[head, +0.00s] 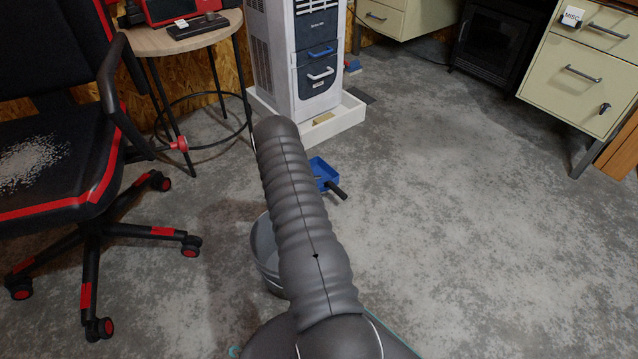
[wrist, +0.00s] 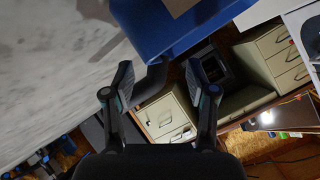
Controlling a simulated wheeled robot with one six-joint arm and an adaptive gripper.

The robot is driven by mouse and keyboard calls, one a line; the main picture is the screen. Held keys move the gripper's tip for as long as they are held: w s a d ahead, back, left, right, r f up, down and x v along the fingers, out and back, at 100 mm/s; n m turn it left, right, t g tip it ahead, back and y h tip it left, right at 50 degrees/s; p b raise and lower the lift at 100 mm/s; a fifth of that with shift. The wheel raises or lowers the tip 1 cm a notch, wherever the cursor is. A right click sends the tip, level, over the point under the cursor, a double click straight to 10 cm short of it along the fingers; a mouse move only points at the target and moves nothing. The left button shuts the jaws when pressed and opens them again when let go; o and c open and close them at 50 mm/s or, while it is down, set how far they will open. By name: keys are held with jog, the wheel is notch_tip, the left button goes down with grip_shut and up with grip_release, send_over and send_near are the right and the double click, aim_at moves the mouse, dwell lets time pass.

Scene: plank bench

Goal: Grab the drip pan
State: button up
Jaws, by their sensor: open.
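A blue pan with a dark handle, which I take for the drip pan (head: 326,169), shows just right of my arm in the head view, partly hidden behind it. In the wrist view the blue pan (wrist: 172,28) is large and close at the top, cut off by the frame edge. Its dark handle (wrist: 151,82) appears between my fingers, nearer the left one. My gripper (wrist: 164,80) is open, with no clear contact on the handle. In the head view my arm hides the gripper.
A grey bucket (head: 266,250) stands beside my arm. A white appliance (head: 310,75) stands in a white tray (head: 348,118) behind the pan. An office chair (head: 75,200) and round table (head: 165,42) are at the left. Cream cabinets (head: 570,85) are at the right. The floor right of centre is clear.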

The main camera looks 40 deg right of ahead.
aim_at(322, 186)
jog(key=b+x, duration=0.1)
jog(key=x, duration=0.4)
jog(key=shift+w+a+f, duration=0.1)
jog(key=shift+f, duration=0.1)
grip_shut()
